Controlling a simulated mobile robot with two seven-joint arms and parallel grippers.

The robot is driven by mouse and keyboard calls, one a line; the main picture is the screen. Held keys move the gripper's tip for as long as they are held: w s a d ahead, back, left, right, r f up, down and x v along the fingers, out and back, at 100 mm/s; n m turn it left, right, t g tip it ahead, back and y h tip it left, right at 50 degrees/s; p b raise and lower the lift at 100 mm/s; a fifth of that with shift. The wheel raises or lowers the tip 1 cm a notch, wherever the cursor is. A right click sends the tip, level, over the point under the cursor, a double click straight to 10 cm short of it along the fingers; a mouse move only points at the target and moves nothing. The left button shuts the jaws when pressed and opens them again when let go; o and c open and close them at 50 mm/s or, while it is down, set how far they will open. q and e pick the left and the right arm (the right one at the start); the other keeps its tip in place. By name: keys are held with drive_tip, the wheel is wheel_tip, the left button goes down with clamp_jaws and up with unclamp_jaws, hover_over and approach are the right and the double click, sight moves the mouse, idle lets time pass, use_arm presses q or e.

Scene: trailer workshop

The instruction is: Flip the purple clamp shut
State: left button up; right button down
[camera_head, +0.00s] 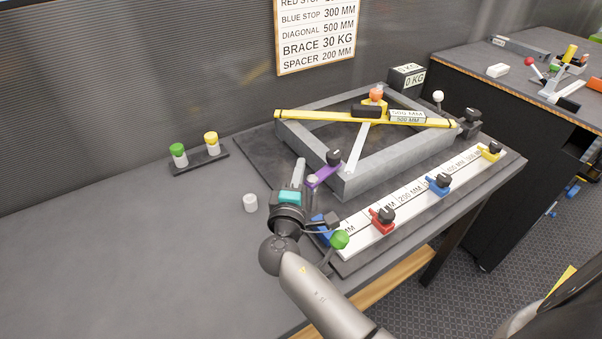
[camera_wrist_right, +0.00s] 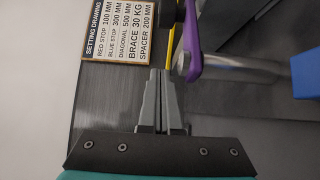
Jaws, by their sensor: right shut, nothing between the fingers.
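The purple clamp (camera_head: 323,175) is at the near left corner of the grey metal frame (camera_head: 375,177), with a black knob (camera_head: 333,157) by its upper end. Its purple arm (camera_wrist_right: 193,45) shows just right of my fingertips in the wrist view. I cannot tell whether the clamp is open or shut. My right gripper (camera_head: 299,163) is shut and empty, its fingers pointing toward the back, just left of the clamp. In the wrist view the two fingers (camera_wrist_right: 160,74) lie together, apart from the purple arm in the picture. My left gripper is not in view.
A yellow bar (camera_head: 330,117) and a pale diagonal bar (camera_head: 357,148) cross the frame. A white scale (camera_head: 410,202) with red, blue and yellow stops lies in front. A green ball knob (camera_head: 340,239) is close beside my right wrist. The bench's left side is mostly clear.

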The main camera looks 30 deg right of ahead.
sight(324, 168)
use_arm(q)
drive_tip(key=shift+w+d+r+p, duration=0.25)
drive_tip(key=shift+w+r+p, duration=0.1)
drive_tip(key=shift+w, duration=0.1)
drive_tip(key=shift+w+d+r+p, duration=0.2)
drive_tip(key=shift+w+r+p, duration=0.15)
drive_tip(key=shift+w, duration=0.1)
use_arm(e)
drive_tip(key=d, duration=0.2)
drive_tip(key=w+d, duration=0.1)
drive_tip(key=d, duration=0.2)
drive_tip(key=shift+d, duration=0.3)
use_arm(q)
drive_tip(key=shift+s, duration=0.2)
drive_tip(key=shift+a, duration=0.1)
use_arm(e)
drive_tip(key=shift+w, duration=0.1)
